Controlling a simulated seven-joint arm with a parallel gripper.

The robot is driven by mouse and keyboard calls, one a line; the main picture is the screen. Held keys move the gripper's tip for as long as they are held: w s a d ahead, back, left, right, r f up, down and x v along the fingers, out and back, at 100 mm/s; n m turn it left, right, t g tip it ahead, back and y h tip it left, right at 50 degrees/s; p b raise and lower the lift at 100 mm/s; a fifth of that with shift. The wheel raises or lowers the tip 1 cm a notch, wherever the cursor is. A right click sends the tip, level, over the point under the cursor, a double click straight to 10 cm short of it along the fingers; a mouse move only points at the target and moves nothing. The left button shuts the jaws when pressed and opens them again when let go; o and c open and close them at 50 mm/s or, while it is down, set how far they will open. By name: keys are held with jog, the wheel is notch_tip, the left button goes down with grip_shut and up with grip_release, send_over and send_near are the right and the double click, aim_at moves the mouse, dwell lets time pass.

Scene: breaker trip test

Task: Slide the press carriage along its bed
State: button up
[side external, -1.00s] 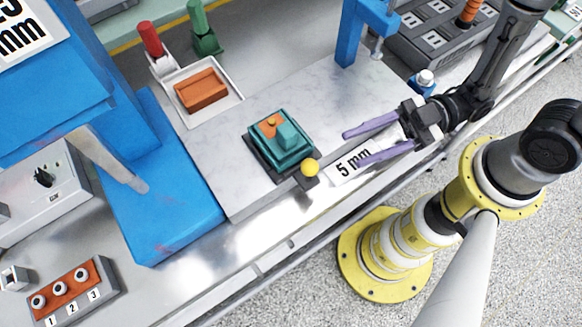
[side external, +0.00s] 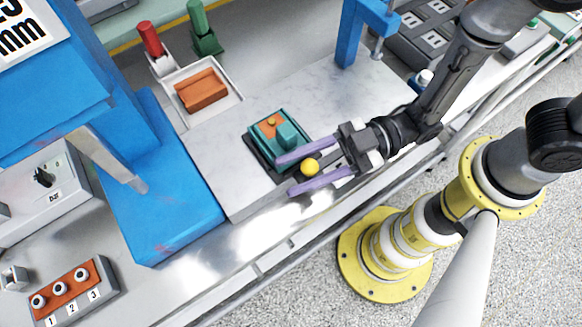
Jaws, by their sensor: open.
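The press carriage is a dark plate carrying a teal block (side external: 265,132) with an orange top, on the pale marbled bed (side external: 215,170). A yellow ball knob (side external: 309,167) sticks out at its front right corner. My gripper (side external: 291,174) has two purple fingers, open, one on each side of the knob in the picture. The upper finger overlaps the carriage's edge. I cannot tell whether either finger touches the knob. The blue press frame (side external: 150,190) stands left of the carriage.
A white tray (side external: 236,95) with an orange block (side external: 201,91) lies behind the carriage. Red (side external: 150,38) and green (side external: 196,18) handles stand at the back. A blue clamp post (side external: 347,45) rises at the back right. The bed between carriage and press is clear.

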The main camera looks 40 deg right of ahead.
jog(key=shift+w+a, duration=0.15)
jog(key=shift+a, duration=0.5)
grip_shut()
dwell(1.0)
